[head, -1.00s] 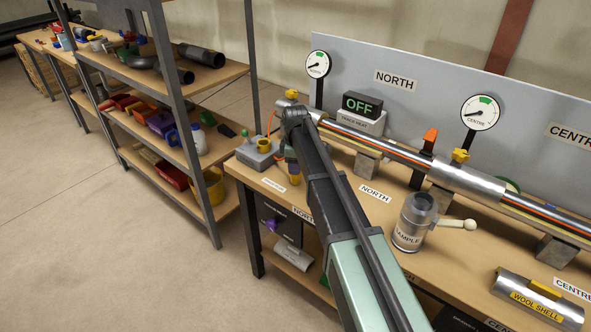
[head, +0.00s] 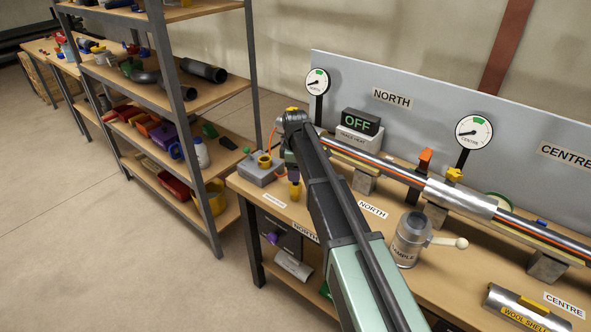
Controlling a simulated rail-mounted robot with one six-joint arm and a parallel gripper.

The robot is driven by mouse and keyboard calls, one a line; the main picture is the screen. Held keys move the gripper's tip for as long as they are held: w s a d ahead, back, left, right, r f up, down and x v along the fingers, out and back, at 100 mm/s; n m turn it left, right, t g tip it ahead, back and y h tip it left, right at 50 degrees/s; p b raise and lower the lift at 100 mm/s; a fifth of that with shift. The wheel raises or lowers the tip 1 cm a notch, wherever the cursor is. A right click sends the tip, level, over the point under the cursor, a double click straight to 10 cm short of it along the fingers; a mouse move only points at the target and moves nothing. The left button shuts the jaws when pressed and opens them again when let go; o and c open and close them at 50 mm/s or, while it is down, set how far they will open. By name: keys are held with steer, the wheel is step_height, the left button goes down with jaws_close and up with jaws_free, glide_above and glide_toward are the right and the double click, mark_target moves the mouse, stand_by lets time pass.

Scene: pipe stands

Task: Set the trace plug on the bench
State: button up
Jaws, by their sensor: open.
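A small yellow piece with a dark upper part, which looks like the trace plug (head: 295,190), is just under my gripper (head: 292,172) at the bench's left end. It looks upright, but I cannot tell whether it touches the bench. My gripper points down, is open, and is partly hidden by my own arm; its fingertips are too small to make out. The wooden bench (head: 330,228) carries a grey box (head: 255,175) with a yellow socket-like fitting (head: 264,160) just left of the plug. An orange cable (head: 275,138) runs behind my wrist.
A display (head: 361,121) reading OFF stands at the back. A long pipe (head: 365,160) on stands runs along the bench. A sample can (head: 412,240) and a wool shell (head: 527,312) are to the right. A shelf rack (head: 185,120) stands left, with bare floor before it.

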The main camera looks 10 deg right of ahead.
step_height(320, 180, up, 7)
steer(key=p, duration=0.4)
steer(key=shift+p, duration=0.4)
steer(key=s+d+m, duration=0.1)
steer(key=s+m, duration=1.3)
steer(key=s, duration=1.6)
steer(key=shift+s+f, duration=0.15)
steer(key=shift+s, duration=0.05)
